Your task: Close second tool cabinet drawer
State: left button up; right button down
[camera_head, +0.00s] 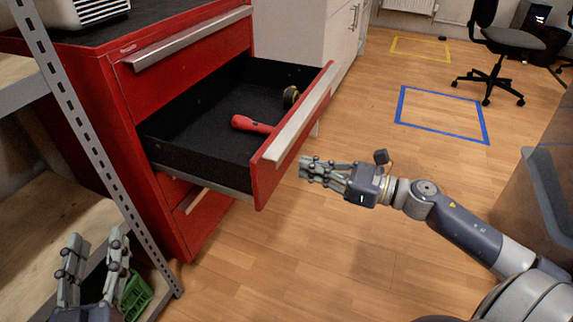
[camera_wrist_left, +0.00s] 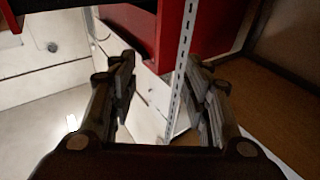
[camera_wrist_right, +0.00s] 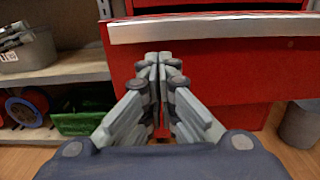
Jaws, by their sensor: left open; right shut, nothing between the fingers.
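The red tool cabinet (camera_head: 173,84) stands at the left in the head view. Its second drawer (camera_head: 270,182) is pulled out and holds a red flashlight (camera_head: 250,125) and a small roundish item (camera_head: 291,97). My right gripper (camera_head: 304,169) is shut and empty, just in front of the drawer's red front, which also shows in the right wrist view (camera_wrist_right: 215,65). I cannot tell whether the fingertips (camera_wrist_right: 159,58) touch it. My left gripper (camera_head: 95,240) is open and empty at the lower left, by the shelf post; its spread fingers show in the left wrist view (camera_wrist_left: 160,85).
A metal shelf post (camera_head: 88,135) rises at the left, between my left gripper and the cabinet. A green crate (camera_head: 136,295) sits low beside it. A grey container (camera_head: 550,180) stands at the right. The wooden floor (camera_head: 370,260) is clear near the drawer.

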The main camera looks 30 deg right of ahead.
pick_arm(q)
jog(key=shift+s+d+r+t+h+b, duration=0.2)
jog(key=shift+r+t, duration=0.3)
jog(key=shift+r, duration=0.45)
jog(key=shift+s+a+r+t+h+b, duration=0.1)
jog(key=shift+s+r+t+h, duration=0.3)
jog(key=shift+r, duration=0.5)
pick_arm(e)
jog(key=shift+x, duration=2.95)
pick_arm(q)
jog(key=shift+w, duration=0.15)
